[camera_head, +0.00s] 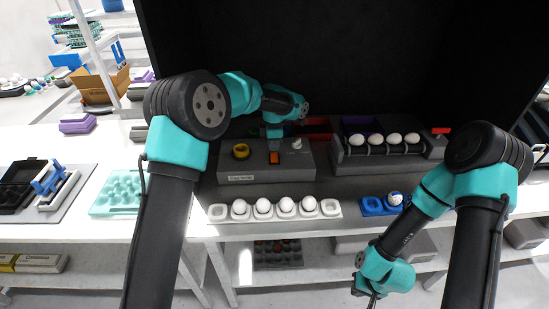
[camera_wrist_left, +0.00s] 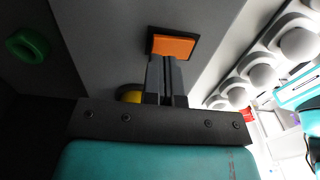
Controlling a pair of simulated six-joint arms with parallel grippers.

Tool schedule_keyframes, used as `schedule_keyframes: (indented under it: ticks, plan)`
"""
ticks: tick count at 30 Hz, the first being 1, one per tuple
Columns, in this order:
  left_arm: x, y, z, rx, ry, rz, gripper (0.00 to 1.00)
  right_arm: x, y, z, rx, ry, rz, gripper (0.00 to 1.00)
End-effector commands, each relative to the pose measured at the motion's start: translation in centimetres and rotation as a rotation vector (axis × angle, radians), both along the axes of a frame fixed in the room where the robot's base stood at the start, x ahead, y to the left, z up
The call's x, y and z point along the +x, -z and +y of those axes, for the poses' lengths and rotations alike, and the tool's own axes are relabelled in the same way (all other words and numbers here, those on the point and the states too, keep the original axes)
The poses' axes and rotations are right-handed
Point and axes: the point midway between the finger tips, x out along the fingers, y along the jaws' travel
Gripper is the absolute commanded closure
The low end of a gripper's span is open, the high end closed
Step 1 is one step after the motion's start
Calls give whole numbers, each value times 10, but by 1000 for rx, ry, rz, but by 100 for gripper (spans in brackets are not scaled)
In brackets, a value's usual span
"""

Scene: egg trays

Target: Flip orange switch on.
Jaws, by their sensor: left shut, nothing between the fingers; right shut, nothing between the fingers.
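The orange switch (camera_head: 274,158) is set in the top of a grey control box (camera_head: 258,175). In the left wrist view, the orange switch (camera_wrist_left: 173,46) sits in a black frame, just beyond my fingertips. My left gripper (camera_head: 273,136) is shut and empty, pointing down at the box. In the left wrist view, my left gripper's fingertips (camera_wrist_left: 163,60) overlap the near edge of the switch; I cannot tell whether they touch it. The switch's on or off position cannot be told. My right gripper (camera_head: 372,297) is shut and empty, low at the front right.
A yellow knob (camera_head: 241,151) and a white knob (camera_head: 297,144) flank the switch. A green ring-shaped part (camera_wrist_left: 27,45) shows in the left wrist view. A white tray (camera_head: 217,212) with several eggs lies in front of the box. A blue tray (camera_head: 371,206) is further right.

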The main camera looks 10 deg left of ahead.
Motion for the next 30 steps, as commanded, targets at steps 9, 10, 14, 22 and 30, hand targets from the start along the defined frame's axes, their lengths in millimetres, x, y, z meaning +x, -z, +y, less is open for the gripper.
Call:
schedule_keyframes:
  ticks: [9,10,14,22,30]
  plan:
    - [0,0,0,0,0,0,100,0,0,0,0,0,0,100]
    - [0,0,0,0,0,0,100,0,0,0,0,0,0,100]
    - [0,0,0,0,0,0,100,0,0,0,0,0,0,100]
    - [0,3,0,0,0,0,100,0,0,0,0,0,0,100]
    - [0,6,0,1,0,1,100,0,0,0,0,0,0,100]
